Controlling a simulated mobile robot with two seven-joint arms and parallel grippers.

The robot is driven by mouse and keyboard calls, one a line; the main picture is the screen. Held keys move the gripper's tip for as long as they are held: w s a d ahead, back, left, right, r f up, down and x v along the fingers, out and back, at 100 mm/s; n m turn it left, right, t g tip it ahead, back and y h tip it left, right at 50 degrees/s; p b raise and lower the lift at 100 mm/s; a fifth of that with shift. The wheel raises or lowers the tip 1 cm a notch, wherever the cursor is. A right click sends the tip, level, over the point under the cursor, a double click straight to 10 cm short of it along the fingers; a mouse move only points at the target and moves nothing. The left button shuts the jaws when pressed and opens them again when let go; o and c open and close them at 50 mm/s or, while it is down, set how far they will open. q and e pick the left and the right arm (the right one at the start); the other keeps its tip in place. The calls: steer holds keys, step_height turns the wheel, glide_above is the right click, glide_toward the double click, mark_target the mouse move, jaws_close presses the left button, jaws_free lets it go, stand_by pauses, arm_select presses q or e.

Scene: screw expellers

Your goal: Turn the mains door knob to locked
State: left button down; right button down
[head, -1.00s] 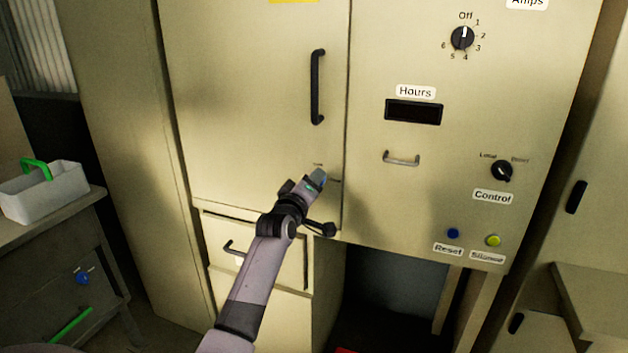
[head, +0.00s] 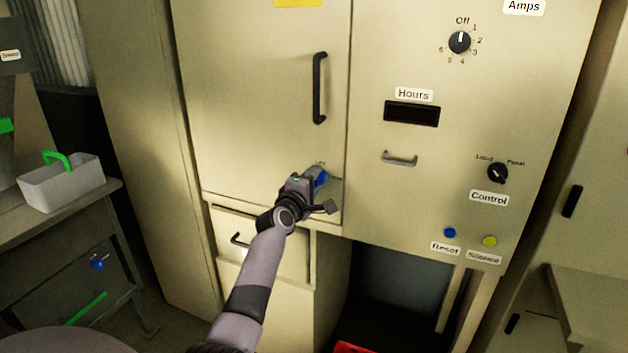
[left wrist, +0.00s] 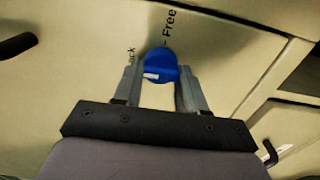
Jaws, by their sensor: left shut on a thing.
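The mains door knob is a round blue knob (left wrist: 160,66) on the cream cabinet door. It also shows at the gripper's tip in the head view (head: 321,177). My left gripper (left wrist: 160,82) has one finger on each side of the knob and is shut on it. A short white mark on the knob lies on its left part in the left wrist view. The word "Free" stands just above the knob, and a partly hidden word ending in "ock" stands to its upper left. My right gripper is not in view.
A black door handle (head: 319,88) stands above the knob. A drawer with a black pull (head: 240,239) is below. The right panel has a small metal handle (head: 399,158) and a Control switch (head: 497,172). A grey tote (head: 62,183) stands on a bench at the left.

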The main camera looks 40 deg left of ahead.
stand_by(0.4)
arm_select(q)
steer(key=c, duration=0.6)
jaws_free()
steer(key=shift+c, duration=0.2)
steer(key=v, duration=0.7)
steer(key=shift+p, duration=0.3)
steer(key=shift+s, duration=0.1)
